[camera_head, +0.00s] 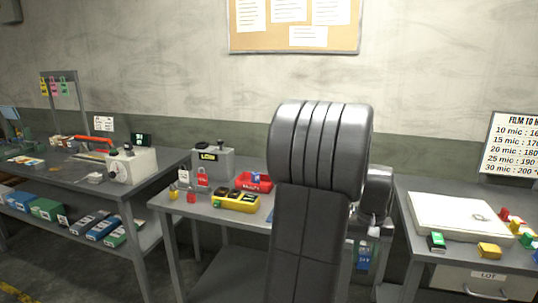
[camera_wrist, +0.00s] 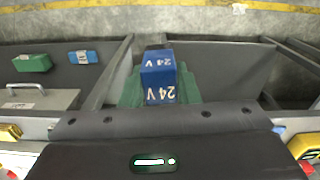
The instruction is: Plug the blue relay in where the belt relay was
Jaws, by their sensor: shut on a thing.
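The blue relay (camera_wrist: 158,78) is marked "24 V". In the wrist view it sits between the greenish fingers of my gripper (camera_wrist: 160,92), which is shut on it. In the head view the relay (camera_head: 363,257) shows as a small blue block with a white label, low and right of my dark arm. My gripper (camera_head: 364,240) is partly hidden there by the arm. The relay hangs in the gap between the middle and right benches, touching neither as far as I can see. I cannot make out the belt relay's former socket in either view.
On the middle bench are a yellow holder (camera_head: 235,201) with dark blocks, a red tray (camera_head: 254,182) and a grey box (camera_head: 212,161). The right bench carries a white slab (camera_head: 460,215) and small coloured blocks. A white device (camera_head: 131,166) stands on the left bench.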

